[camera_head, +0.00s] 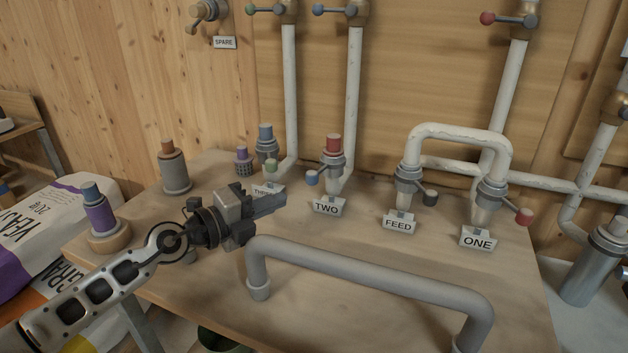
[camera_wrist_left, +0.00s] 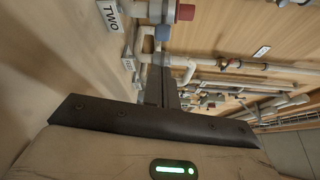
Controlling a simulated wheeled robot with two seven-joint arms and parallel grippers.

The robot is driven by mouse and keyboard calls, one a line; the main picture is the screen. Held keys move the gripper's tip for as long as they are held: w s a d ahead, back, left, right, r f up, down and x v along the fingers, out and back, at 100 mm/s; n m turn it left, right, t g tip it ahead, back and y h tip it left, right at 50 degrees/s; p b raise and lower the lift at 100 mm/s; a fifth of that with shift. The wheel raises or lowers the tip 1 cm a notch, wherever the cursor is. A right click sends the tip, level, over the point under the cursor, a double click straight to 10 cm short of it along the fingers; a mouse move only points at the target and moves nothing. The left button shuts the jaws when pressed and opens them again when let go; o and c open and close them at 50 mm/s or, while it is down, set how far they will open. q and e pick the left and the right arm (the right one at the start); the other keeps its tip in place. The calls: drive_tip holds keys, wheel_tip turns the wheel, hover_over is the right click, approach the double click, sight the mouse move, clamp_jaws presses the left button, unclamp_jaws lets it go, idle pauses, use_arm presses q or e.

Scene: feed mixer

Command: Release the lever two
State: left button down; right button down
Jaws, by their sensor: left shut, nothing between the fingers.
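The port marked TWO (camera_head: 327,207) stands on the wooden bench, with a red-topped grey coupling (camera_head: 333,150) above its label. Lever two is a short lever with a blue knob (camera_head: 311,179), sticking out to the left of this coupling. In the left wrist view the blue knob (camera_wrist_left: 162,33) shows beyond the fingertips, beside the red top (camera_wrist_left: 186,12) and the TWO label (camera_wrist_left: 110,14). My left gripper (camera_head: 284,199) is shut and empty. It is left of the TWO label and just below the blue knob, seemingly apart from it. My right gripper is out of view.
A grey bent rail (camera_head: 370,276) runs along the bench front, close right of my left gripper. The THREE port (camera_head: 268,185) is behind the gripper. The FEED (camera_head: 398,222) and ONE (camera_head: 478,238) ports, joined by a white pipe (camera_head: 458,130), stand to the right.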

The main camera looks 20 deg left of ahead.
sight(318, 172)
use_arm(q)
drive_tip(key=x, duration=1)
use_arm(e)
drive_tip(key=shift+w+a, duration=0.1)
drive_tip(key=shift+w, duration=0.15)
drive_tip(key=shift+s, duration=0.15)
